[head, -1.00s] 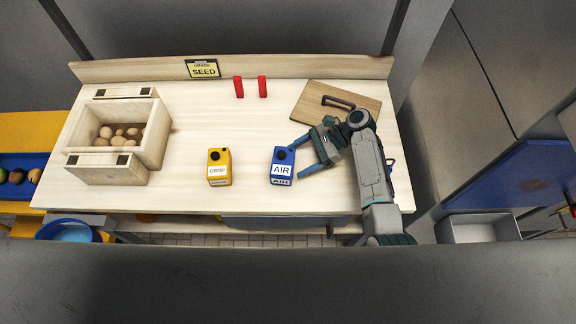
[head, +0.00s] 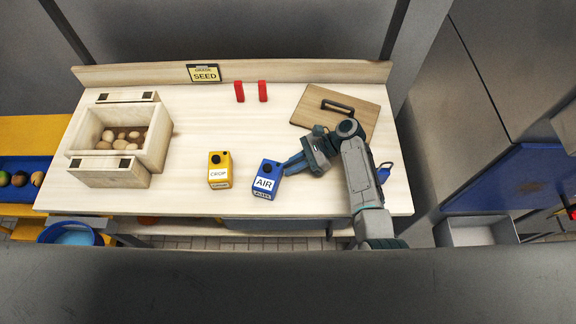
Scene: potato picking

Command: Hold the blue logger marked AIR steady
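The blue logger marked AIR (head: 265,183) stands on the table right of centre, turned at an angle, with its label and black top knob in sight. My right gripper (head: 287,164) is at the logger's upper right side. Its fingertips look close together and seem to touch or nearly touch the logger; they are not around it. No finger shows across the logger's front face. My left gripper is not in view.
A yellow logger marked CROP (head: 219,174) stands to the left. A wooden crate with potatoes (head: 163,148) is at the far left. Two red blocks (head: 239,92) and a wooden board with a handle (head: 310,108) are at the back. A blue item (head: 384,173) shows partly behind my arm.

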